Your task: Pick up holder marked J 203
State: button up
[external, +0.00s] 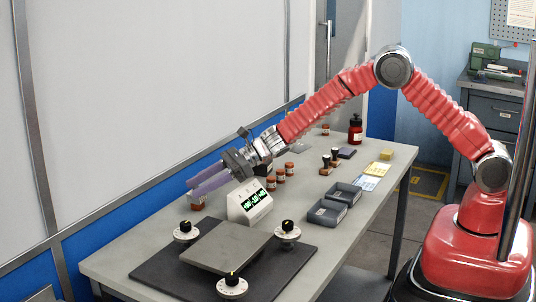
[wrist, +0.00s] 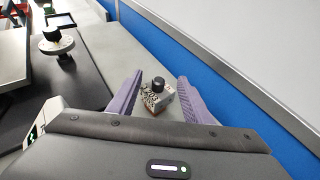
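A small holder (wrist: 157,99) with a black knob on top and a pale label stands upright on the bench in the wrist view. Its label appears to read J 203, in small print. My gripper (wrist: 161,77) has its two purple fingers spread, one on each side of the holder in the picture, with visible gaps. In the external view my gripper (external: 193,187) is over the far left end of the bench. The holder (external: 197,204) shows there just below the fingers, partly hidden by them.
A display box (external: 249,203) stands right of my gripper. A grey plate (external: 222,247) with several black-knobbed dials lies on a dark mat (external: 150,252) in front. Brown jars (external: 279,175), grey trays (external: 327,212) and a red bottle (external: 355,130) stand further right. A wall runs along the back.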

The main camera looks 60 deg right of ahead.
jog(key=shift+w+a+f, duration=0.25)
jog(key=shift+a+f, duration=0.05)
jog(key=shift+a, duration=0.05)
jog(key=shift+f, duration=0.1)
jog(key=shift+c, duration=0.6)
